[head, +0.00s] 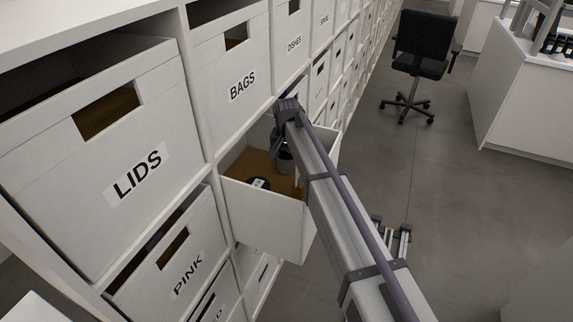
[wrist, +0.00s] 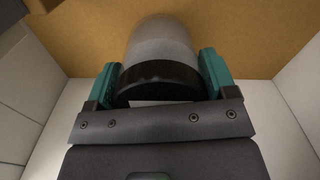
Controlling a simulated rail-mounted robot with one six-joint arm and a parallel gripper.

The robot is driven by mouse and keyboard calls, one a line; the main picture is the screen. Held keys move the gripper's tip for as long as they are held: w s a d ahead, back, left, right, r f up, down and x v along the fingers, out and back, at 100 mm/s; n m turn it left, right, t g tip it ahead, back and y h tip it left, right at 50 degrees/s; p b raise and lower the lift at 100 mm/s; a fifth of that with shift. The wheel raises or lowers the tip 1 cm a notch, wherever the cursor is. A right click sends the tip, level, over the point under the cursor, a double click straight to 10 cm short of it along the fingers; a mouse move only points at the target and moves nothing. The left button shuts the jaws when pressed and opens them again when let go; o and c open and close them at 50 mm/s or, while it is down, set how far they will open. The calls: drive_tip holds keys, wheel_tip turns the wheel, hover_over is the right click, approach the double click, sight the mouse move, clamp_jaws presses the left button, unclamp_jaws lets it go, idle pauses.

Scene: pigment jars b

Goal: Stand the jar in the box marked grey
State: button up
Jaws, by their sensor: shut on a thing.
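My gripper (wrist: 158,85) is shut on a jar, with a teal pad on each side. The jar (wrist: 160,42) has a grey body and a black lid, which faces the wrist camera. In the head view the jar (head: 285,163) is inside a pulled-out white box (head: 262,212) below the one marked BAGS, partly covered by my gripper. The box has a brown floor, and its marking cannot be read. I cannot tell whether the jar's base touches the floor.
A dark round thing with a white patch (head: 259,184) sits in the same box, left of the held jar. Closed boxes marked LIDS (head: 139,174), PINK (head: 187,273) and BAGS (head: 242,87) surround it. An office chair (head: 420,50) stands on the open floor at right.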

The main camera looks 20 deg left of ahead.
drive_tip(key=shift+r, duration=0.2)
drive_tip(key=shift+f, duration=0.25)
drive_tip(key=o, duration=1)
drive_tip(key=shift+r, duration=0.1)
wheel_tip(320, 180, up, 12)
drive_tip(key=p, duration=1.2)
drive_tip(key=shift+r, duration=0.15)
